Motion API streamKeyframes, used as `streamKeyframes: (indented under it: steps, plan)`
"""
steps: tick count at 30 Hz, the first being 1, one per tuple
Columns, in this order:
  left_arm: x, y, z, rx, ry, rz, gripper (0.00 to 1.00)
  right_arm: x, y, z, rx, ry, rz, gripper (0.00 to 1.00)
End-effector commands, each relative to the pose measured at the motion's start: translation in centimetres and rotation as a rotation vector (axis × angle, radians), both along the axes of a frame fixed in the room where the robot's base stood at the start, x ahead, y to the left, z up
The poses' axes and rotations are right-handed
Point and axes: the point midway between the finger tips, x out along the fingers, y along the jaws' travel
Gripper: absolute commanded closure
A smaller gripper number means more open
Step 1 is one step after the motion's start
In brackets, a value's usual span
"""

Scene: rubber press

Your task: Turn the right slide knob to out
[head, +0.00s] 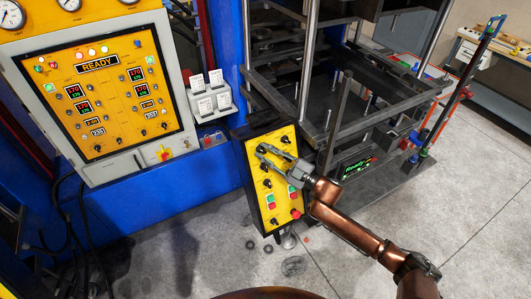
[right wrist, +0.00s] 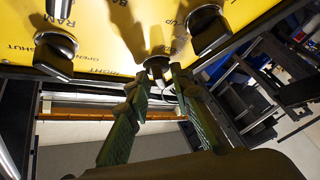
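The yellow control panel (head: 254,172) of the press box carries several black knobs, lamps and buttons. My right gripper (head: 261,153) is over its upper part. In the right wrist view, one knob (right wrist: 157,66) sits between the tips of my right gripper (right wrist: 159,76). The fingers are apart, one on each side of it; I cannot tell whether they touch it. "RIGHT" is printed near this knob, but its full label and setting are hidden or unclear. Other knobs show at the left (right wrist: 55,48) and right (right wrist: 208,30). My left gripper is not in view.
A large yellow panel reading READY (head: 98,66) stands at the left on a grey cabinet. A small grey card holder (head: 212,112) is on the blue wall.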

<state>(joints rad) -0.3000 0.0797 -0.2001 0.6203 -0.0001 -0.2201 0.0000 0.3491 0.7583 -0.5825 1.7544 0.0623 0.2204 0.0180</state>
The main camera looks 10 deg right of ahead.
Motion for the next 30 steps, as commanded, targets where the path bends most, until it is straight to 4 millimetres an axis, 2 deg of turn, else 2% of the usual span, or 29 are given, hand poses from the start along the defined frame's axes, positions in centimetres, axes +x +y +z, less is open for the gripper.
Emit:
streamKeyframes:
  steps: [9, 13, 24, 30]
  plan:
    - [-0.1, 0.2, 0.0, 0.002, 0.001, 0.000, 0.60, 0.0, 0.0, 0.0, 0.001, 0.001, 0.000, 0.75]
    - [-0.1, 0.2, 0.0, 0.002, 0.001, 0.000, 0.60, -0.6, -0.7, -0.3, 0.001, 0.002, -0.002, 0.75]
    - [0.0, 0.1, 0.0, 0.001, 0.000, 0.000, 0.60, -5.5, -5.8, -1.7, -0.001, 0.005, -0.002, 0.75]
    - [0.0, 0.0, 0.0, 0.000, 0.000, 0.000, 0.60, -7.5, -7.8, -2.2, 0.000, 0.002, -0.001, 0.75]
